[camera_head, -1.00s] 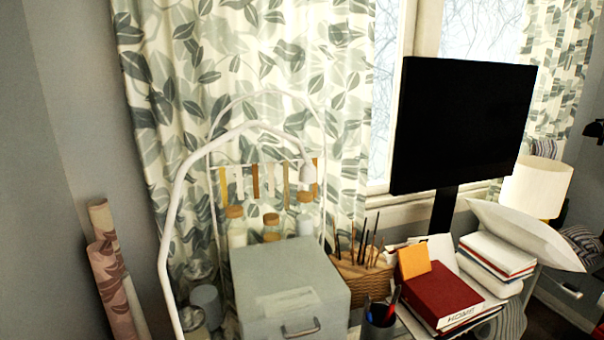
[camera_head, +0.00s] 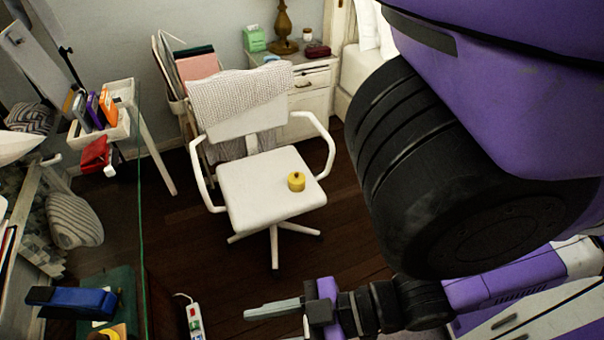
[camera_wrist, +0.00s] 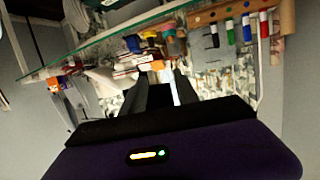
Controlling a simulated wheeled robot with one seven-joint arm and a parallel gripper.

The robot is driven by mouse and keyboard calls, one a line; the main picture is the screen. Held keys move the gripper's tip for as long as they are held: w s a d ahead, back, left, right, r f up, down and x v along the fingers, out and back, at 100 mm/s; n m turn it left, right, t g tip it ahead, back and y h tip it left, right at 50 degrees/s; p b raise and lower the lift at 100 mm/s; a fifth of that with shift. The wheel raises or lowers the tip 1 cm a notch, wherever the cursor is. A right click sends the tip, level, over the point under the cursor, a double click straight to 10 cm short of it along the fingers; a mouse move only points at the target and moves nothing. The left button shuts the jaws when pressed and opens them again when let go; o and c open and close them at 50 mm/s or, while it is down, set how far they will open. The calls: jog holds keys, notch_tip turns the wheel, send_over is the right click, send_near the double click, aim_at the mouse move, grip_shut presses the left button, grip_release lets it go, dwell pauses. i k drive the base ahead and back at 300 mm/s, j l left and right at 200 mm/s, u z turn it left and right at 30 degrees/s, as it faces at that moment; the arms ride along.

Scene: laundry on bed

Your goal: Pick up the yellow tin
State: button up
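A small round yellow tin (camera_head: 296,181) sits on the white seat of a swivel chair (camera_head: 262,205), toward the seat's right side. My gripper (camera_head: 250,311) is in the lower middle of the head view, in front of the chair and pointing left. It is apart from the tin and holds nothing that I can see. In the wrist view my gripper (camera_wrist: 162,88) shows two dark fingers with a gap between them. The tin is not visible in the wrist view.
A cloth (camera_head: 240,100) hangs over the chair's backrest, and armrests flank the seat. A glass edge (camera_head: 139,180) runs down the left, near a blue stapler (camera_head: 72,300). A power strip (camera_head: 194,322) lies low. Dark floor (camera_head: 345,235) is clear right of the chair.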

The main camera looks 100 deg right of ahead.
aim_at(296, 189)
jog(key=k+l+z, duration=0.1)
jog(key=z, duration=0.3)
jog(key=l+z, duration=0.15)
jog(key=z, duration=0.2)
jog(key=k+l+z, duration=0.1)
jog(key=z, duration=1.05)
